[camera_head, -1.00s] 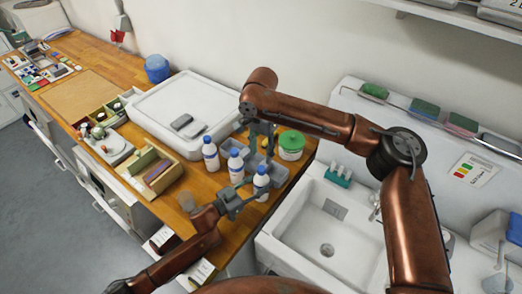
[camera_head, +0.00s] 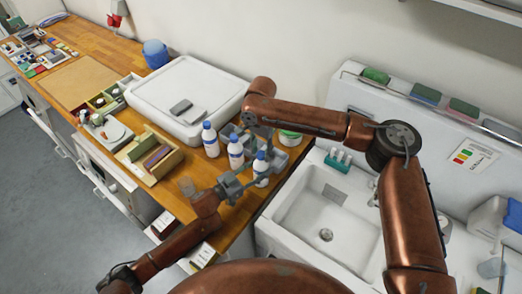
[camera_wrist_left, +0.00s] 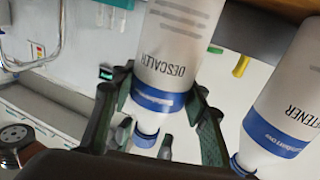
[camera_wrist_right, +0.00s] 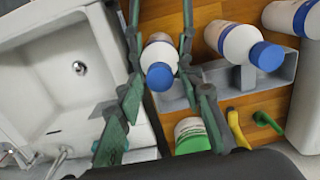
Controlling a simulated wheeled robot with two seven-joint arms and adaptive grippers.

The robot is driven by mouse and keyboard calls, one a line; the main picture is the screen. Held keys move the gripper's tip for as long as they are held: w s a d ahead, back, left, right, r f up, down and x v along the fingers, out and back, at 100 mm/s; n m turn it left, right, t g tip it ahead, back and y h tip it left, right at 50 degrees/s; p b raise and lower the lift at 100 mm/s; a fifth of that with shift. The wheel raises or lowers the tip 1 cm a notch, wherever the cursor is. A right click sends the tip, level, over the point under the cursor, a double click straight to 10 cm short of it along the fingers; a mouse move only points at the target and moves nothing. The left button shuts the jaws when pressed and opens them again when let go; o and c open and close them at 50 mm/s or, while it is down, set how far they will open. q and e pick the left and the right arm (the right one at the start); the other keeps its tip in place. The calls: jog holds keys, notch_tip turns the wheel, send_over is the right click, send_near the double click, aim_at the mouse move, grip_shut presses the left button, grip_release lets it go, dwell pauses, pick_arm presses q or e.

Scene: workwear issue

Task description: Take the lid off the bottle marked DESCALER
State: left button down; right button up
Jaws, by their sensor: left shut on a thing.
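The bottle marked DESCALER (camera_wrist_left: 180,45) is white with a blue lid; its label appears upside down in the left wrist view. In the head view it is the rightmost bottle (camera_head: 261,172) of the row, upright. My left gripper (camera_head: 240,184) is shut on its body from the left. My right gripper (camera_head: 262,143) points down from above the bottle. In the right wrist view its open fingers (camera_wrist_right: 160,25) lie on either side of the blue lid (camera_wrist_right: 159,77), with a gap visible; contact cannot be told.
Two similar blue-lidded bottles (camera_head: 235,152) (camera_head: 210,140) stand close on the left. A grey divided tray (camera_wrist_right: 280,72) and a green-lidded tub (camera_wrist_right: 190,134) are beside them.

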grip_shut()
